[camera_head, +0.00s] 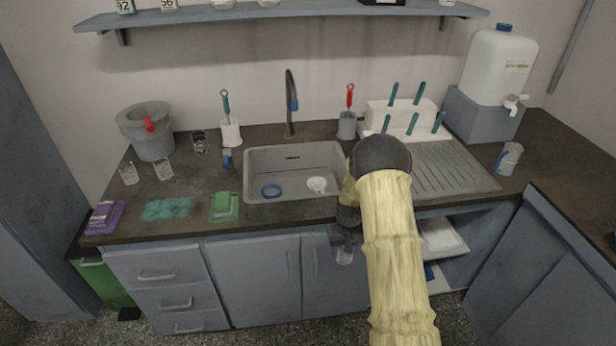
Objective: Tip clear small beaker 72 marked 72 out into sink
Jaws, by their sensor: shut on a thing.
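My gripper (345,239) is shut on a small clear beaker (344,256), which shows just below the fingers. No marking on it can be read from here, and its upper part is hidden by the gripper. The gripper and beaker are in front of the cabinet doors, lower in the picture than the counter's front edge. The grey sink (252,168) is set in the dark counter, behind and to the left of my gripper. My yellow-sleeved arm hides the sink's right front corner.
A tap (290,104) stands behind the sink. A ribbed drainboard (455,170) and white rack (400,116) are to the right. Left of the sink are a green sponge (224,205), a teal cloth (167,209), clear beakers (163,169) and a grey bucket (146,132).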

